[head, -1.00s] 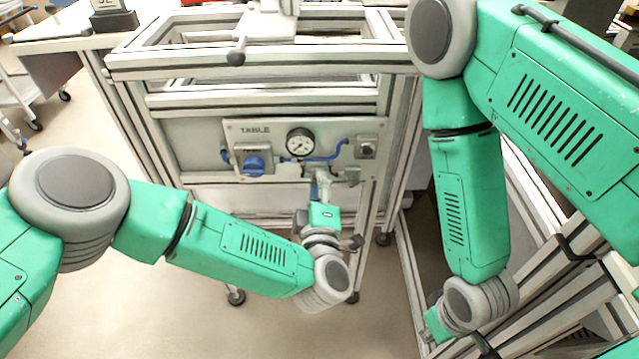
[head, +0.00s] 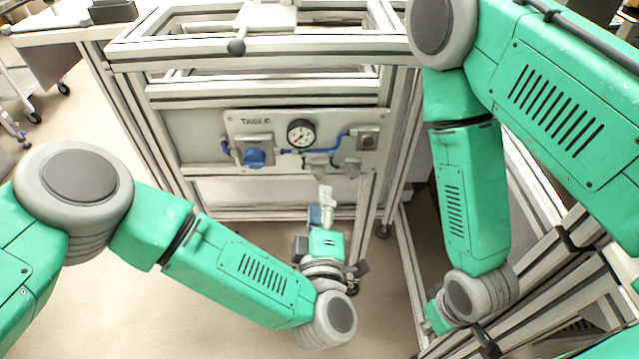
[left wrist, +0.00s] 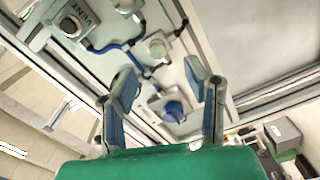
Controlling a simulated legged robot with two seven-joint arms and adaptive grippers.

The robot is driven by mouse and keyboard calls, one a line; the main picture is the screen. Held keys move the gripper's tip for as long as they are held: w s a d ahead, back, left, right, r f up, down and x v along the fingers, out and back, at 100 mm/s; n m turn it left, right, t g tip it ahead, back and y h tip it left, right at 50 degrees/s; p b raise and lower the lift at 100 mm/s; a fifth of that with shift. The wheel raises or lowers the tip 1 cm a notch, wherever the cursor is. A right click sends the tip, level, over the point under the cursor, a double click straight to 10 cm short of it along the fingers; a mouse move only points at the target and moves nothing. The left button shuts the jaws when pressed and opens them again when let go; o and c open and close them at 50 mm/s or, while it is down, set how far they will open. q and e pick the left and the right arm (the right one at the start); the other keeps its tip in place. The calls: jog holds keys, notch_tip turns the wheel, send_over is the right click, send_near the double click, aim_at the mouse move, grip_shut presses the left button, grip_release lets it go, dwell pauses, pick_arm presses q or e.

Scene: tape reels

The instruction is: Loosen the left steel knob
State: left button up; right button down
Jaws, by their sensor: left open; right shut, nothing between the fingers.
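The left steel knob (head: 318,165) is on the lower edge of the grey panel (head: 235,128), with a second steel knob (head: 352,167) to its right. My left gripper (head: 324,197) is below and in front of the left knob, apart from it. In the left wrist view its two fingers (left wrist: 165,82) are spread with nothing between them. That view is turned, and the left steel knob (left wrist: 157,48) shows beyond the fingers. My right arm reaches down at the right, but its fingers do not show.
Floor is clear below the panel.

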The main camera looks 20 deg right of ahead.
pick_arm(q)
jog(key=v, duration=0.5)
jog(key=shift+s, duration=0.15)
